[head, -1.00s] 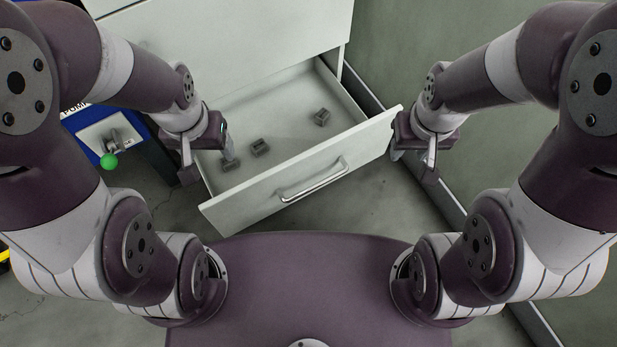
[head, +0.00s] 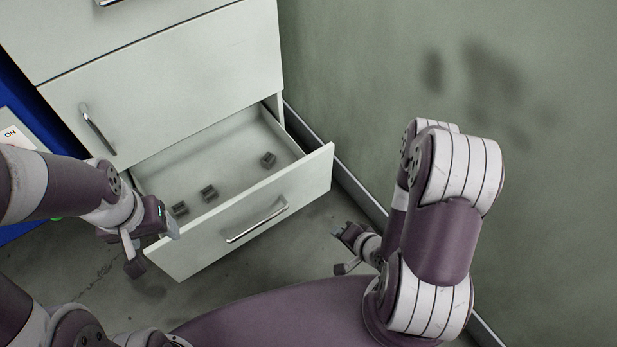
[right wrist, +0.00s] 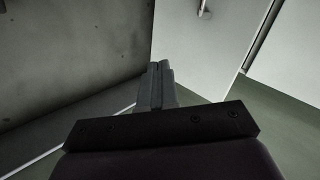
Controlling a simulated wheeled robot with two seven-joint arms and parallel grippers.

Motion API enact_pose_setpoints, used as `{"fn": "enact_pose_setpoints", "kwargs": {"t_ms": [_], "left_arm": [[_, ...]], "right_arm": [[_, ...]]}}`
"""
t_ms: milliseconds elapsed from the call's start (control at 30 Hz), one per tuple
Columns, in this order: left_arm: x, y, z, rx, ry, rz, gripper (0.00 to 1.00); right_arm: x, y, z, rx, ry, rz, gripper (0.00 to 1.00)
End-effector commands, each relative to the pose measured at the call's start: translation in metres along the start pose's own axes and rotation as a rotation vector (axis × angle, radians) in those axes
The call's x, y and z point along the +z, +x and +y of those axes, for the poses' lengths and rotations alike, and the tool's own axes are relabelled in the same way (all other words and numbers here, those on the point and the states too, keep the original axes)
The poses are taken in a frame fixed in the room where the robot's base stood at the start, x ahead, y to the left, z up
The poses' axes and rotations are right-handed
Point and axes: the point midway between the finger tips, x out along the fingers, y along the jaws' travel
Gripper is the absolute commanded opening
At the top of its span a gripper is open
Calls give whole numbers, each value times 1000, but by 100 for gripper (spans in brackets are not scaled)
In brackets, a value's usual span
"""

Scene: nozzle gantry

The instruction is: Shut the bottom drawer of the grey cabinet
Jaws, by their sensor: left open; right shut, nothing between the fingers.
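The grey cabinet (head: 165,110) stands at the upper left of the head view. Its bottom drawer (head: 255,222) is pulled out, with a bar handle (head: 256,220) on its pale front. My left gripper (head: 154,243) is open at the left end of the drawer front; I cannot tell whether it touches. My right gripper (head: 343,252) is shut and empty, apart from the drawer, to the right of its front. In the right wrist view its closed fingers (right wrist: 160,86) point toward a pale panel (right wrist: 205,50) with a handle, which looks like the drawer front.
Small dark grey blocks (head: 209,193) lie inside the drawer. A green-grey wall (head: 370,60) with a skirting rail (head: 335,165) runs close along the right. A blue unit (head: 30,110) stands at the left. Some floor (head: 300,245) is free before the drawer.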

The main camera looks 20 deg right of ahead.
Motion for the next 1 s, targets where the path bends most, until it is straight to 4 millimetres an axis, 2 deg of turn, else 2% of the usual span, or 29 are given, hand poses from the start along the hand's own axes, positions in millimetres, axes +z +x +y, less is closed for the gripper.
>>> {"fn": "enact_pose_setpoints", "kwargs": {"t_ms": [100,200,367,800,1000], "left_arm": [[0,0,0,0,0,0,68],[0,1,0,0,0,0,68],[1,9,0,0,0,1,68],[6,52,0,0,0,0,68],[7,63,0,0,0,0,68]], "right_arm": [[-27,-1,-53,-300,151,104,0],[-38,-10,-74,-424,254,129,0],[-42,4,-80,-440,291,125,0],[-60,87,-117,-440,288,128,0],[-67,105,-135,-436,290,128,0]]}}
